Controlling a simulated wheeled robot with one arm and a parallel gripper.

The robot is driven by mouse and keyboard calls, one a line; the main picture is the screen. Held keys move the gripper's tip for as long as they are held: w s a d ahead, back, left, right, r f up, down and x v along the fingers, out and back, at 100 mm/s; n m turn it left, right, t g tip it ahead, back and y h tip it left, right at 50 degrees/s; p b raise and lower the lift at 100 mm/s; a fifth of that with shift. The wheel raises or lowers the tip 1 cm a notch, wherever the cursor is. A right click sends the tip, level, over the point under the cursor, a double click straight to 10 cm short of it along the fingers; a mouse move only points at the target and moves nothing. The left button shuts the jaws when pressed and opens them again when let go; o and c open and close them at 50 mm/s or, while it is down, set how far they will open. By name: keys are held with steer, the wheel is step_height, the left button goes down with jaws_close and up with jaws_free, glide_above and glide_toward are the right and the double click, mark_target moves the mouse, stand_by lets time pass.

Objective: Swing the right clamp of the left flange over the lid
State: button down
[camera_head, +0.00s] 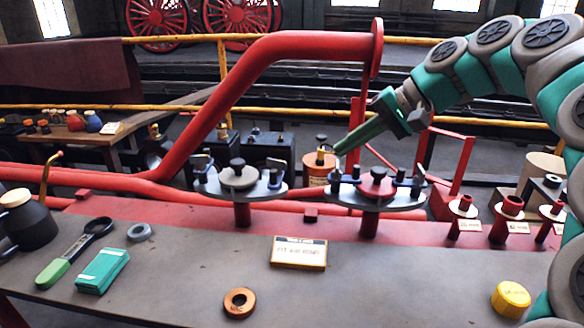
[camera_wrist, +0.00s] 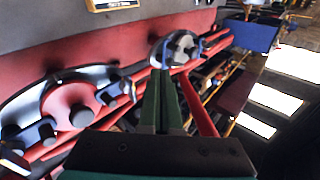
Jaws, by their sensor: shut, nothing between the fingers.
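The left flange (camera_head: 216,190) is a pale disc on a red stub and bears a grey lid (camera_head: 238,180) with a dark knob. Its right clamp (camera_head: 279,168), dark with a blue upright part, stands at the rim beside the lid. A matching clamp (camera_head: 203,164) stands at the left rim. In the wrist view the left flange (camera_wrist: 157,48) is beyond my fingertips, and a blue clamp part (camera_wrist: 166,54) shows close to them in the picture. My gripper (camera_head: 338,152) is shut and empty, above and right of the left flange, apart from the clamp in the head view.
The right flange (camera_head: 375,201) with a red lid (camera_head: 375,187) and its own clamps stands close by, below my gripper. An orange canister (camera_head: 318,170) stands behind. A big red pipe (camera_head: 300,47) rises behind the left flange. The bench front (camera_head: 190,270) holds small tools.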

steer(key=shift+a+f, duration=0.1)
glide_toward(275, 173)
steer(key=d+x, duration=0.1)
steer(key=x, duration=0.5)
steer(key=shift+a+f, duration=0.25)
steer(key=shift+f, duration=0.35)
